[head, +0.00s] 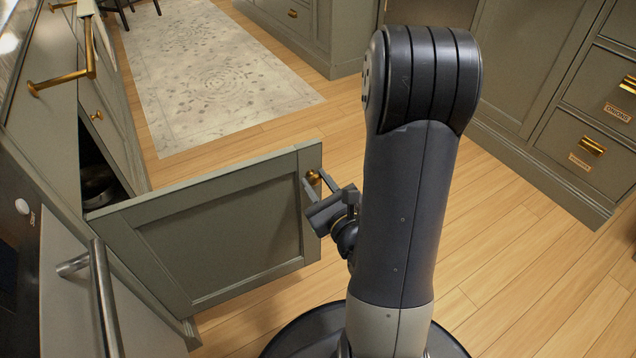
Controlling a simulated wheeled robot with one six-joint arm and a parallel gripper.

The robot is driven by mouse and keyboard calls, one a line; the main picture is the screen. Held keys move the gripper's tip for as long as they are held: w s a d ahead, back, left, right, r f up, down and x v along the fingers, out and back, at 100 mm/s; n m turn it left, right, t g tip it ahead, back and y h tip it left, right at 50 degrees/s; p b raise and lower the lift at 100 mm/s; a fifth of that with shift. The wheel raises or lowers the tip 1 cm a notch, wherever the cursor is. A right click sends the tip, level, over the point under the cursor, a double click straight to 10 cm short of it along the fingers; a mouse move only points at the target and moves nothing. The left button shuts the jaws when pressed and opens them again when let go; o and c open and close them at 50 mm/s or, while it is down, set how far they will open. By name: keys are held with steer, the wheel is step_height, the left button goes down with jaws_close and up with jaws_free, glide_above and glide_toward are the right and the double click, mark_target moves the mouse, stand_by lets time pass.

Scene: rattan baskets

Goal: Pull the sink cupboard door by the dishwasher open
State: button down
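The sink cupboard door (220,230) is a grey-green panel door. It stands swung wide out from the cabinet, beside the dishwasher (75,300). Its brass knob (313,177) is near the top of its free right edge. My gripper (314,182) is at the knob, with one finger on each side, and looks closed on it. My upper arm hides part of the wrist. The dark cupboard opening (95,170) shows behind the door, with a dark pot-like thing (98,185) inside.
A long bar handle (103,300) sticks out from the dishwasher. Cabinets with brass pulls (592,146) line the right side. A pale patterned rug (210,80) lies beyond the door. The wooden floor (520,270) is clear to the right.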

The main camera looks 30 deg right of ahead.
mark_target(318, 148)
steer(key=c, duration=1.1)
jaws_free()
step_height(318, 148, up, 10)
steer(key=p, duration=0.6)
step_height(318, 148, down, 10)
steer(key=b, duration=0.6)
steer(key=shift+f, duration=0.1)
steer(key=shift+w, duration=0.35)
